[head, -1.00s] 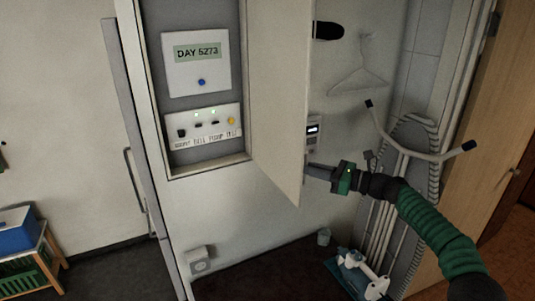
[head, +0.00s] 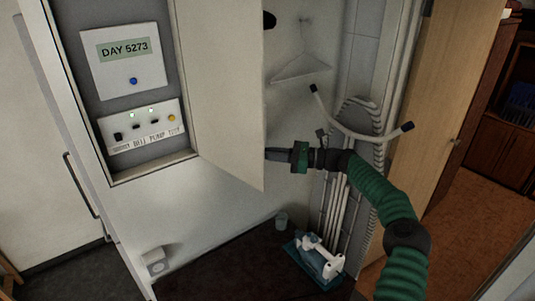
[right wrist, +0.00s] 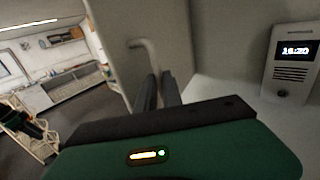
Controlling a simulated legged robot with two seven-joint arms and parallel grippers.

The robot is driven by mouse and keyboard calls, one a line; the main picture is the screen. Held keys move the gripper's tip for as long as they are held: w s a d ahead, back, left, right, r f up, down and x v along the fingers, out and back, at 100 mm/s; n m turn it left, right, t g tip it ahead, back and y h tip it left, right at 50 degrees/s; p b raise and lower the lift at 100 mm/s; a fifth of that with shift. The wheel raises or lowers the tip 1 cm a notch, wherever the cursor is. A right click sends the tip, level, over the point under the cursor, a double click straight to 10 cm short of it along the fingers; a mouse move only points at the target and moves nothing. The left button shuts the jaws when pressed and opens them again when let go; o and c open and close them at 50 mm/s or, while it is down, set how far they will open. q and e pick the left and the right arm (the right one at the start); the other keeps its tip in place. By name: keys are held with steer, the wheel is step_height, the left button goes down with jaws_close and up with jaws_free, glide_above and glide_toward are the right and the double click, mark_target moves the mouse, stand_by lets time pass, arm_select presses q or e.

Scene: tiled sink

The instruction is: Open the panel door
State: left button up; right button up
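The white panel door (head: 222,90) stands swung open to the right of its recess in the head view. The recess holds a "DAY 5273" display (head: 124,62) and a row of buttons (head: 142,126). My right gripper (head: 272,154) is beside the door's free edge, on its outer side, with its tips partly hidden there. In the right wrist view its two dark fingers (right wrist: 160,92) lie close together with a narrow gap, against or near a pale panel with a curved handle (right wrist: 146,52). I cannot tell whether they touch it. My left gripper is not in view.
A clothes hanger (head: 302,66) and a bent white rail (head: 362,130) are on the right wall. A clock unit (right wrist: 292,62) is at the right in the wrist view. A wooden door (head: 440,110) is further right.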

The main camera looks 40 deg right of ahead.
steer(key=o, duration=0.5)
steer(key=shift+w+a+f, duration=0.1)
steer(key=shift+w+f, duration=0.1)
steer(key=shift+w, duration=0.25)
steer(key=shift+c, duration=0.2)
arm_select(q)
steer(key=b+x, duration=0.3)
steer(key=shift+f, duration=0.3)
arm_select(e)
steer(key=v, duration=1.6)
steer(key=shift+d+f, duration=0.2)
steer(key=shift+d, duration=0.2)
